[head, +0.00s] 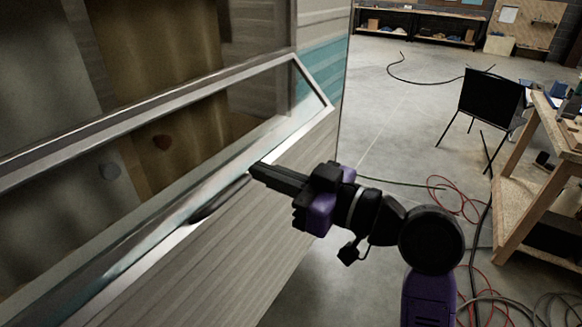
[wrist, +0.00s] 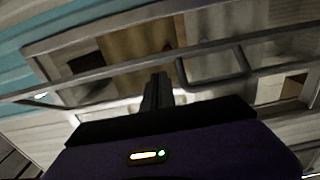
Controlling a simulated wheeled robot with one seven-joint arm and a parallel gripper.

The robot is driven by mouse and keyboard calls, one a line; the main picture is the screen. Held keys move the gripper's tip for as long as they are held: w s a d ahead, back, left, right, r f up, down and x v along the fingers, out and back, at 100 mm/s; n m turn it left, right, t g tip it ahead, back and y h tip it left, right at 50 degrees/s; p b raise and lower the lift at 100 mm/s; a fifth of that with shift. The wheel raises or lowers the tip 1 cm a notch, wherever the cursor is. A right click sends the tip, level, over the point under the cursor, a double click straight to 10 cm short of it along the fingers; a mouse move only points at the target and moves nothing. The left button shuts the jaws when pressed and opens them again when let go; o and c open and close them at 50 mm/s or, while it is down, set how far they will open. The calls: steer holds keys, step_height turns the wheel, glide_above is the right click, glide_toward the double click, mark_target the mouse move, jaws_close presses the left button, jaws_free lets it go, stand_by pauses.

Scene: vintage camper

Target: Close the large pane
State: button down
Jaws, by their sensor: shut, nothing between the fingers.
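The large pane (head: 215,95) is a clear panel in a silver metal frame on the camper's side, seen slanting across the left of the head view. It stands tilted out from the wall, with a gap showing at the window opening. Its frame bar also crosses the wrist view (wrist: 90,80). My gripper (head: 254,169) is shut and empty, with its fingertips close to the lower frame edge; I cannot tell whether they touch it. In the wrist view the closed fingers (wrist: 156,88) point toward the window opening.
The camper's ribbed wall (head: 240,235) lies below the window, with a teal band (head: 320,75) near its corner. A wooden workbench (head: 515,215) and a black panel on legs (head: 490,100) stand at right. Cables (head: 450,190) lie on the otherwise open floor.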

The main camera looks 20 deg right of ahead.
steer(key=shift+w+a+f, duration=0.35)
steer(key=shift+w+f, duration=0.1)
steer(key=shift+f, duration=0.15)
steer(key=w+a+f+t+y+b, duration=0.4)
steer(key=w+b, duration=0.6)
steer(key=b, duration=2.7)
steer(key=shift+w+a+f+t+y, duration=0.25)
steer(key=shift+a+f+t, duration=0.85)
steer(key=shift+a+f, duration=0.85)
steer(key=shift+d+f, duration=0.1)
steer(key=shift+d, duration=0.05)
